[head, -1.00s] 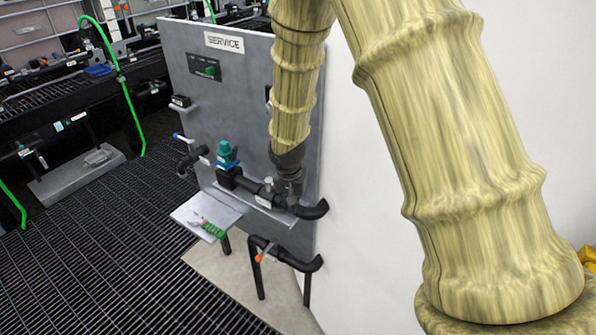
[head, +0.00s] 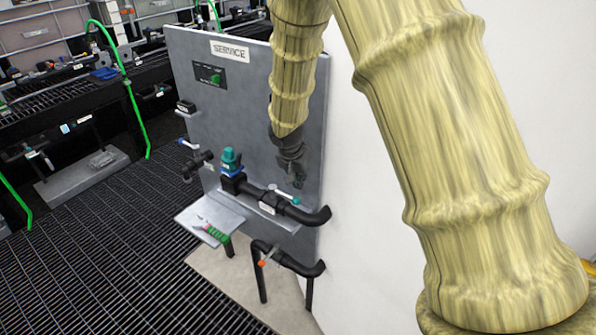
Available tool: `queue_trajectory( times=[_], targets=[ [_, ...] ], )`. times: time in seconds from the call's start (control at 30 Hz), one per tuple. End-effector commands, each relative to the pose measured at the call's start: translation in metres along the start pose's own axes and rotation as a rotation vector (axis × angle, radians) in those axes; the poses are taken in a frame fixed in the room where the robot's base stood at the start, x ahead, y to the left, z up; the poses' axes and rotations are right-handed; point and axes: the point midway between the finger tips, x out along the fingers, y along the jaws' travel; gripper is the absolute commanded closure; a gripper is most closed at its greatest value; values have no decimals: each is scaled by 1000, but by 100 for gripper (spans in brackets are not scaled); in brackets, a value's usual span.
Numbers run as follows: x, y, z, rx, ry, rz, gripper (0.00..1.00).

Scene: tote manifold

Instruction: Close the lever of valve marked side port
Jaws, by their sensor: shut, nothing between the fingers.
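A grey panel (head: 255,120) marked SERVICE carries black pipework. On the horizontal pipe a valve with a teal-tipped lever (head: 285,196) slants toward the lower right. The small labels are unreadable, so I cannot tell which valve is marked side port. My gripper (head: 294,177) is shut and empty, pointing down just above the teal-tipped lever. I cannot tell if it touches.
A teal-topped fitting (head: 231,160) stands on the horizontal pipe, left of my gripper. A small shelf (head: 212,214) with a green-handled tool (head: 213,232) juts out below. A white wall (head: 355,190) is close on the right. Open floor grating (head: 110,250) lies to the left.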

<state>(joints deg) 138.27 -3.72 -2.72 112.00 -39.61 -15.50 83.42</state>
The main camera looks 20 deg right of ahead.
Motion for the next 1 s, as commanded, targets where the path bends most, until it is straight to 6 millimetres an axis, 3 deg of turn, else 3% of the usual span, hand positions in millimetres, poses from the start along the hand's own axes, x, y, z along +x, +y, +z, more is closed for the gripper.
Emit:
queue_trajectory(
  times=[0.43, 1.0],
  targets=[
    [41, 0, 0, 0, -1, 1, 100],
    [49, 0, 0, 0, 0, 1, 100]
  ],
)
